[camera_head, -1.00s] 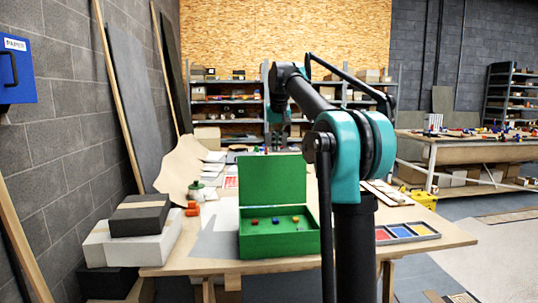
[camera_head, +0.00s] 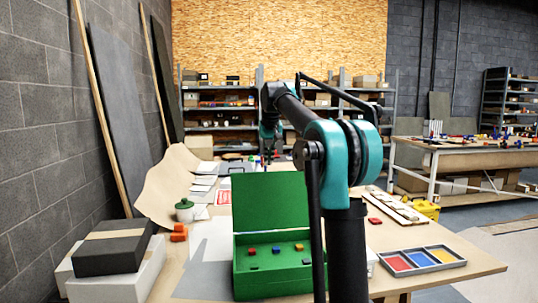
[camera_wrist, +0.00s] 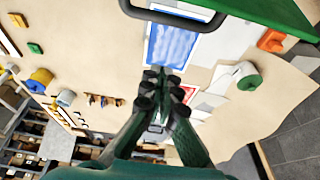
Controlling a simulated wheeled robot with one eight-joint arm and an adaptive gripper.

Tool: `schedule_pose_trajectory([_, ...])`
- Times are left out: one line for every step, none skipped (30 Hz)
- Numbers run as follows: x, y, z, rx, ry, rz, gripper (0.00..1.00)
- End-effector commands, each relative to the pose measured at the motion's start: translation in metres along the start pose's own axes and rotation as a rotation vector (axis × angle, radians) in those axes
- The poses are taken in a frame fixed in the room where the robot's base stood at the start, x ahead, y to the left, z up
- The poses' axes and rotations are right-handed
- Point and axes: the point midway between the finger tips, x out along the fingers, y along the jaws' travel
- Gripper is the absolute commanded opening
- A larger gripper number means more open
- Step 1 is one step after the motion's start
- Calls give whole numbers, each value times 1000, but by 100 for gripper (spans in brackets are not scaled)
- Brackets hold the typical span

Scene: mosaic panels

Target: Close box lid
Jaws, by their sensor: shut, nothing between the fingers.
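The green box (camera_head: 278,283) stands on the table with several small coloured pieces inside. Its green lid (camera_head: 270,202) is open and stands about upright at the back. My gripper (camera_wrist: 163,88) is shut and empty in the wrist view. In the head view its end hangs beyond the lid, and its fingertips are hard to make out. A green panel (camera_wrist: 270,14) at the top right of the wrist view looks like part of the lid, apart from my fingers. My arm covers the box's right end in the head view.
A tray with coloured compartments (camera_head: 420,273) lies right of the box. A green-lidded jar (camera_head: 185,214), orange pieces (camera_head: 179,233) and stacked boxes (camera_head: 112,253) are at left. A blue-and-white sheet (camera_wrist: 173,46) lies below my gripper.

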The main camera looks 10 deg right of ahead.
Motion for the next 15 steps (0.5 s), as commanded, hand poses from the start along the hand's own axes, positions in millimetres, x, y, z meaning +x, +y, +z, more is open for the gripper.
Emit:
schedule_pose_trajectory([11,0,0,0,0,0,0])
schedule_pose_trajectory([17,0,0,0,0,0,0])
schedule_pose_trajectory([25,0,0,0,0,0,0])
schedule_pose_trajectory([31,0,0,0,0,0,0])
schedule_pose_trajectory([37,0,0,0,0,0,0])
schedule_pose_trajectory([45,0,0,0,0,0,0])
schedule_pose_trajectory([51,0,0,0,0,0,0])
schedule_pose_trajectory([56,0,0,0,0,0,0])
schedule_pose_trajectory([50,0,8,0,0,0,0])
schedule_pose_trajectory([48,0,12,0,0,0,0])
schedule_pose_trajectory([47,0,15,0,0,0,0])
schedule_pose_trajectory([46,0,20,0,0,0,0])
schedule_pose_trajectory([45,0,23,0,0,0,0])
schedule_pose_trajectory([44,0,25,0,0,0,0])
schedule_pose_trajectory([43,0,28,0,0,0,0])
